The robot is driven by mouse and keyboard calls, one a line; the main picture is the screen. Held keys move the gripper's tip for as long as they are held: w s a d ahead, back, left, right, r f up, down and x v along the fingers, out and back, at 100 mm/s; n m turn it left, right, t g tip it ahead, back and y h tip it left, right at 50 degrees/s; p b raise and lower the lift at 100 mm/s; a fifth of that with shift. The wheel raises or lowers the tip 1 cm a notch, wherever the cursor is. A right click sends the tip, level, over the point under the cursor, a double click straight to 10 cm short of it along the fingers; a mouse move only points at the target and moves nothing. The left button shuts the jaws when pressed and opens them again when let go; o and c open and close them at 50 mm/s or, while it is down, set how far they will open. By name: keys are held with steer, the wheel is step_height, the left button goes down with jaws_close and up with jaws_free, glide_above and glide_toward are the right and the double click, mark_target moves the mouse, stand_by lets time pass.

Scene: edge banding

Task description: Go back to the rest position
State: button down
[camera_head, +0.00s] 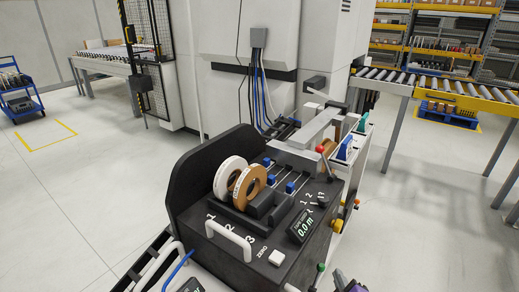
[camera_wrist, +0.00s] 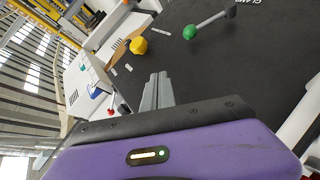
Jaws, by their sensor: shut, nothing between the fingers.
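My gripper (camera_wrist: 157,92) shows in the wrist view with its grey fingers together and nothing between them. Its purple housing fills the bottom of that view. The fingers point toward the dark side of the edge banding machine, near a green-knobbed lever (camera_wrist: 190,32) and a yellow knob (camera_wrist: 138,45); I cannot tell the exact distance. In the head view only a purple piece of my arm shows at the bottom edge, right of the black machine (camera_head: 215,268); the fingers are hidden there. The machine holds a white roll (camera_head: 227,172) and a tan roll (camera_head: 248,186) upright.
The machine top carries a white handle (camera_head: 228,241), a ZERO button (camera_head: 277,257) and a display (camera_head: 302,227) reading 0.0 m. A red-knobbed lever (camera_head: 320,149) stands behind. A roller conveyor (camera_head: 455,88) is at the back right. Open floor (camera_head: 420,220) lies to the right.

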steer(key=s+a+r+m, duration=0.1)
steer(key=s+r+m, duration=0.2)
steer(key=s, duration=1.1)
steer(key=s+a+r+m, duration=0.2)
steer(key=s+r+m, duration=0.2)
steer(key=s+r, duration=0.6)
steer(key=s+a+r+m+t+y+p, duration=0.1)
steer(key=s+r+m, duration=0.2)
steer(key=s, duration=1.7)
steer(key=shift+s+a+r+m, duration=0.2)
steer(key=shift+a+r+m, duration=0.15)
steer(key=shift+r, duration=1.65)
